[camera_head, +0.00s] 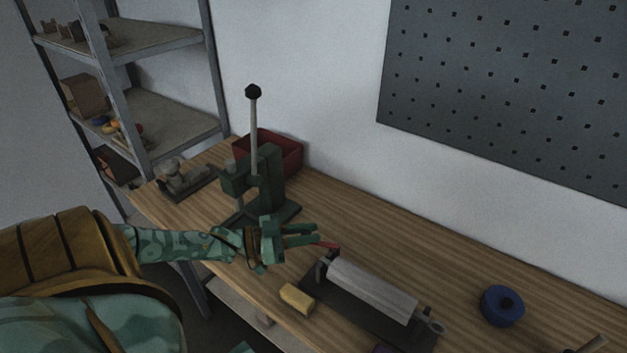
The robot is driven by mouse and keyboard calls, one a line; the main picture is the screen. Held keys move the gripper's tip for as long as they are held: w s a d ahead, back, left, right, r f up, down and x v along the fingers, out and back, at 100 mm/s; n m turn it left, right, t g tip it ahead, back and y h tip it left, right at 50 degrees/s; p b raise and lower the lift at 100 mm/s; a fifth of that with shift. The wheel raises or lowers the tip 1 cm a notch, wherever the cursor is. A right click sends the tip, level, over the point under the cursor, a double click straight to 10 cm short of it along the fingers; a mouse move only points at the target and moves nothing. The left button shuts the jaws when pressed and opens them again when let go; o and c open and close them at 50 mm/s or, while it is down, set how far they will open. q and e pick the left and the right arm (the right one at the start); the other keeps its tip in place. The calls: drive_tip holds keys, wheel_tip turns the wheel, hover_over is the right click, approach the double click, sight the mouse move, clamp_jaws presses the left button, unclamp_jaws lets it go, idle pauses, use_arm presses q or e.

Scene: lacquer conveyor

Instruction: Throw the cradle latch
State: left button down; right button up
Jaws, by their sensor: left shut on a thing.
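The cradle (345,312) is a dark base on the wooden bench, with a grey cylinder (372,290) lying in it. A small red latch lever (330,247) shows at the cylinder's far left end. My left gripper (317,239) reaches in from the left, with its fingertips at the red lever. It is shut on the lever, and the fingers hide part of it. My right gripper is not in view.
A green lever press (271,180) stands behind my left gripper, with a red bin (282,146) behind it. A yellow block (297,298) lies left of the cradle. A blue ring-shaped roll (502,305) sits to the right. The bench behind the cradle is clear.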

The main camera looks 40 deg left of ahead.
use_arm(q)
drive_tip(key=shift+w+a+f+m+g+h+b, duration=0.1)
drive_tip(key=shift+w+a+m+g+h+b, duration=0.1)
drive_tip(key=shift+m+g+h+b, duration=0.25)
drive_tip(key=shift+w+a+f+m+g+h+b, duration=0.1)
drive_tip(key=shift+w+m+g+h+b, duration=0.1)
drive_tip(key=shift+m+g+h+b, duration=0.25)
drive_tip(key=shift+w+r+h+b, duration=0.15)
drive_tip(key=shift+h+b, duration=0.15)
drive_tip(key=shift+b, duration=0.15)
drive_tip(key=c, duration=1.3)
unclamp_jaws()
drive_tip(key=v, duration=1.6)
drive_tip(key=shift+a+r+p, duration=0.2)
drive_tip(key=shift+p, duration=0.15)
